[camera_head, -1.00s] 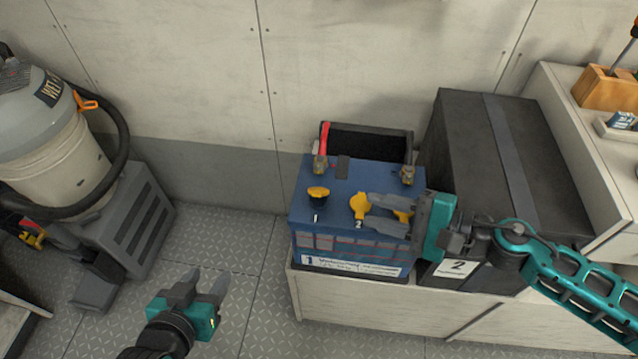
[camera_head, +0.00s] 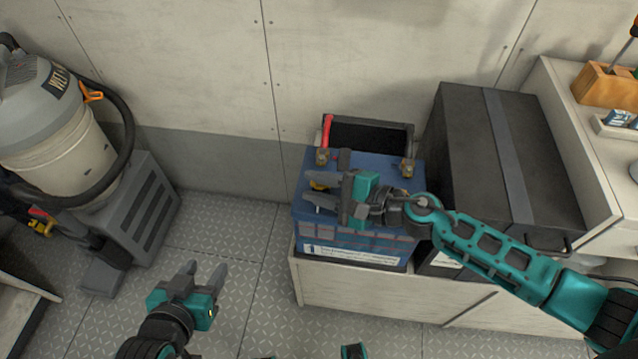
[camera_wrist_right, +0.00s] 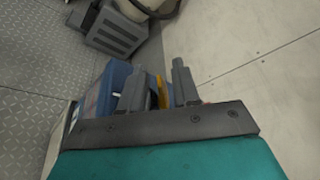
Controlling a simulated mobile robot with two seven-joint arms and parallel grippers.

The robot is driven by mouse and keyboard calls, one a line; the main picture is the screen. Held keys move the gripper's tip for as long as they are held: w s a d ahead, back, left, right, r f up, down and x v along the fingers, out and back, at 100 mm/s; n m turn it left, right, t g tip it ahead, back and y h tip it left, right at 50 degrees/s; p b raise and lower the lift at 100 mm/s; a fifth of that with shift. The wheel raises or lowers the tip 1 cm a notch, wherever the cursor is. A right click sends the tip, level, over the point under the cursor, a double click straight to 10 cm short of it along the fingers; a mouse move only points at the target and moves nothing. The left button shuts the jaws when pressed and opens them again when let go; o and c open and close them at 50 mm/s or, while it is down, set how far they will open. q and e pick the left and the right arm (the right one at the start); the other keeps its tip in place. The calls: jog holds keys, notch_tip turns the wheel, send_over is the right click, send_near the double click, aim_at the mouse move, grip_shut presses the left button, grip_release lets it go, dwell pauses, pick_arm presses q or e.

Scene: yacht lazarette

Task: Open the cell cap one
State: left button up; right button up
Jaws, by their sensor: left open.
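The blue battery (camera_head: 375,164) stands on the white ledge. One yellow cell cap (camera_head: 318,185) shows at its left, partly hidden by my right gripper. The other caps are hidden under that gripper in the head view. My right gripper (camera_head: 311,187) is over the battery top with its fingers pointing left and a gap between them. In the right wrist view a strip of yellow cap (camera_wrist_right: 161,91) shows between the fingers; contact cannot be told. My left gripper (camera_head: 205,268) is open and empty over the floor, left of the battery.
A red terminal lead (camera_head: 327,131) and an open black box (camera_head: 370,137) are behind the battery. A black lidded box (camera_head: 465,150) stands close on its right. A wet vacuum (camera_head: 65,145) is at the far left. The metal floor (camera_head: 225,235) between is clear.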

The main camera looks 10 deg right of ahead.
grip_shut()
jog(key=shift+r, duration=0.1)
dwell(0.4)
